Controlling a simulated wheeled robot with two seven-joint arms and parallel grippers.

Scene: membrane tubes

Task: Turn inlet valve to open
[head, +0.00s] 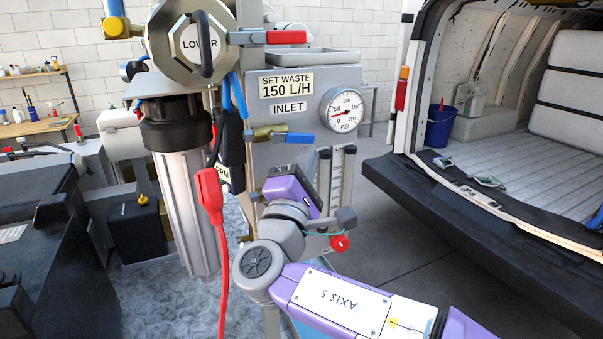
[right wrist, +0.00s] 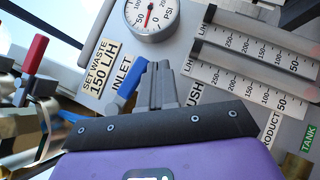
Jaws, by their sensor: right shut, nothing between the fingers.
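The inlet valve shows in the head view as a brass body (head: 268,131) below the INLET label (head: 292,110) on the grey panel. In the right wrist view its blue lever (right wrist: 127,97) lies just below the INLET label (right wrist: 121,74). My right gripper's fingers (right wrist: 158,70) are shut and empty, close beside the lever on its right; I cannot tell whether they touch it. In the head view the purple body of my right gripper (head: 290,190) is below the valve, and its fingertips are hard to make out. My left gripper is not in view.
A pressure gauge (head: 341,108) sits right of the label, with flow tubes (head: 337,180) below it. A red-handled valve (head: 287,37) is above. A filter housing (head: 184,190) and red cable (head: 210,195) are on the left. A van (head: 500,190) stands at right.

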